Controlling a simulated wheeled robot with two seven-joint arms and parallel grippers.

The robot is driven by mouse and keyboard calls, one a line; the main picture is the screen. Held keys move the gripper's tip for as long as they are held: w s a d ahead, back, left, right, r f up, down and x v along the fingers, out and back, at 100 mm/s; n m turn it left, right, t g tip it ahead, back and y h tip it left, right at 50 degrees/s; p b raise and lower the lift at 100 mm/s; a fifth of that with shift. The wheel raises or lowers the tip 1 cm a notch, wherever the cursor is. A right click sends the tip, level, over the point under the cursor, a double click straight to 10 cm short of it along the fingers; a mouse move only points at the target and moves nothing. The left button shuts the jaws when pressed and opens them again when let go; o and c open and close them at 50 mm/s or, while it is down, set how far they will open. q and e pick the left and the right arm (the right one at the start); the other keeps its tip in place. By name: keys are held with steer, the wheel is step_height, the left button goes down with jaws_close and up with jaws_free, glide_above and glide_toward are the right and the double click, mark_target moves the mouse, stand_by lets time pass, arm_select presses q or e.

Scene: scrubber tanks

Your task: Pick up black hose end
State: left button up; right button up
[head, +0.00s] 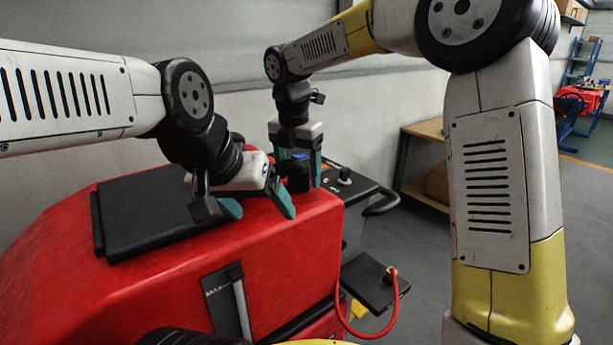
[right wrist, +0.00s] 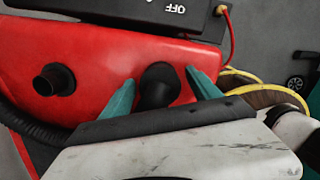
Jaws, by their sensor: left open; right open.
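A black, rounded upright piece, which looks like the black hose end (right wrist: 158,88), stands between the open fingers of my right gripper (right wrist: 160,76) in the right wrist view. Its lower part is hidden behind the gripper body. In the head view my right gripper (head: 298,180) points down over the red machine top, with the dark piece (head: 294,176) between its teal fingers. Whether the fingers touch it, I cannot tell. My left gripper (head: 260,212) is open and empty, low over the red top, in front of and left of the right one.
The red scrubber body (head: 70,265) has a black lid (head: 150,210) at left and a dark control panel with a handle (head: 384,203) behind. A black stub (right wrist: 54,80) and ribbed hose (right wrist: 28,126) show at left in the wrist view. A red cable (head: 372,334) loops from a plate.

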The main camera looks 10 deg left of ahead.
mark_target(299, 169)
jaws_close()
steer(key=shift+r, duration=0.1)
step_height(299, 169, up, 13)
stand_by(0.8)
step_height(299, 169, up, 2)
steer(key=shift+r, duration=0.15)
stand_by(0.4)
